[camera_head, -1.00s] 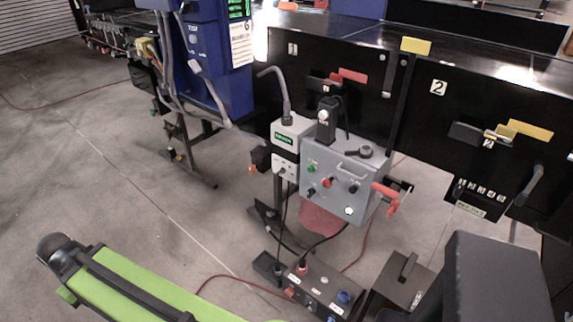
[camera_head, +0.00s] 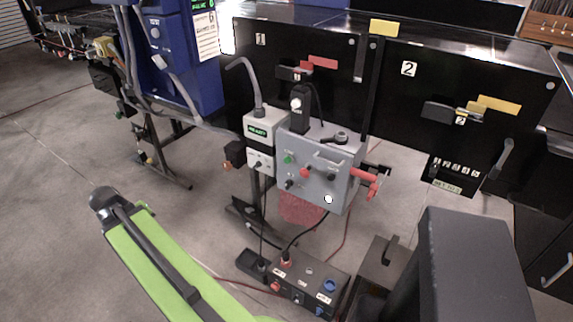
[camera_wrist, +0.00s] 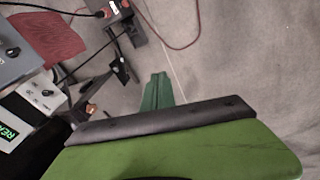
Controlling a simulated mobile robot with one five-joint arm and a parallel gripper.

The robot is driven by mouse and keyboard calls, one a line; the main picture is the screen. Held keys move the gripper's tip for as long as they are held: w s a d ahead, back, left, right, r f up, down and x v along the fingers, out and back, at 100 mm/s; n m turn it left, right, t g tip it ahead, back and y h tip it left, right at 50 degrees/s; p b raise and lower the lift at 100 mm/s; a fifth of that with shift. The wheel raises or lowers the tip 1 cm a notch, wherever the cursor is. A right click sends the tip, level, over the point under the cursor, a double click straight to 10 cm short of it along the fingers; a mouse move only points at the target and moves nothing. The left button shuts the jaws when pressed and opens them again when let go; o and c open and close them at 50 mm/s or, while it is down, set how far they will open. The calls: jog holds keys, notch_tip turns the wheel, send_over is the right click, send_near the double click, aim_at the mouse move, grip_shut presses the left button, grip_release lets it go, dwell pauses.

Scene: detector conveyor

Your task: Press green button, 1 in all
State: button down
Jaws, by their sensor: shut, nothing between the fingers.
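The green button (camera_head: 288,158) is a small round knob at the upper left of the grey control box's front (camera_head: 318,184) in the head view. In the wrist view only part of the grey box (camera_wrist: 15,68) shows at the upper left, and I cannot make out the green button there. My gripper (camera_wrist: 157,80) shows in the wrist view as narrow dark green fingers, shut and empty. It points over the floor, to the right of the box and apart from it. In the head view my green arm is at the lower left, and I cannot make out the fingers.
Red and black knobs surround the green button, and a red handle (camera_head: 363,176) sticks out at right. A white box with a green display (camera_head: 258,130) adjoins at left. A black switch box (camera_head: 305,282) and cables lie below.

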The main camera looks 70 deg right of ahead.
aim_at(287, 161)
jog(key=s+d+r+m+g+h+b, duration=0.1)
jog(key=s+d+m+g+h, duration=0.1)
jog(key=s+d, duration=1.1)
jog(key=s+d+r+m+g+h+b, duration=0.1)
jog(key=s+d+m, duration=0.3)
jog(key=s+d, duration=1)
jog(key=d+g+h+b, duration=0.1)
jog(key=d, duration=0.4)
jog(key=shift+d+r, duration=0.2)
jog(key=shift+d, duration=0.05)
jog(key=shift+s+d, duration=0.1)
jog(key=s+d, duration=0.2)
jog(key=d, duration=0.6)
jog(key=shift+d, duration=0.15)
jog(key=shift+s+d, duration=0.1)
jog(key=shift+d, duration=0.3)
